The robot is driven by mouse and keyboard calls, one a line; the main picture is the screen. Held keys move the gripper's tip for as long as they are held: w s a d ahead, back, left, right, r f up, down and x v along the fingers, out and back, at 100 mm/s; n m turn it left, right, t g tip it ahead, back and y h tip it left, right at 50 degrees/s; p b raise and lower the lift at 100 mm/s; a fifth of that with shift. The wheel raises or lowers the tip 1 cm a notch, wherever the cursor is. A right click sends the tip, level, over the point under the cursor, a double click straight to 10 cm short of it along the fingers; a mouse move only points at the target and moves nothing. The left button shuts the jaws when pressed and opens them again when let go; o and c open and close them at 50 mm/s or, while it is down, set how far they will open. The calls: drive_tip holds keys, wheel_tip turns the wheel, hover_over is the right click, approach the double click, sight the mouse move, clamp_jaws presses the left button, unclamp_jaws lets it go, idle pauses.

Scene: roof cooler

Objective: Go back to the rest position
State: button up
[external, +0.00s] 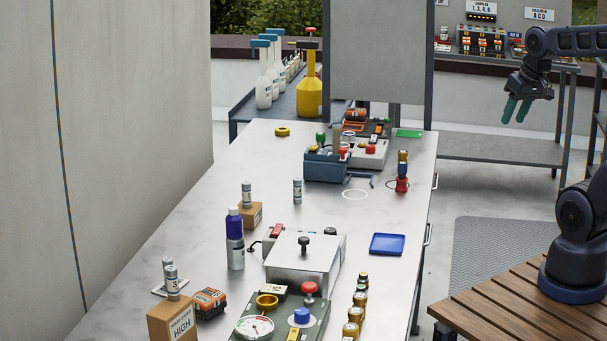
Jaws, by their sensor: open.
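My gripper (516,110) hangs at the upper right of the external view, with its green fingers pointing down. The fingers are apart and nothing shows between them. It is in the air to the right of the long metal table (330,216), clear of everything on it. The arm reaches in from the right edge of the picture. Part of the arm between the gripper and its base is out of frame.
A red and dark bottle (402,172), a blue tray (387,244) and a metal box (303,262) stand on the table. A back bench (500,148) stands behind the gripper. A slatted wooden deck (500,305) lies at the lower right.

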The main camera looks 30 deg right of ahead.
drive_tip(key=shift+s+d+r+t+h, duration=0.1)
drive_tip(key=shift+s+d+t+h, duration=0.1)
drive_tip(key=shift+s+d, duration=0.3)
drive_tip(key=shift+s+d+r+t+h, duration=0.1)
drive_tip(key=shift+s+d+t+h, duration=0.1)
drive_tip(key=shift+d, duration=0.5)
idle(0.5)
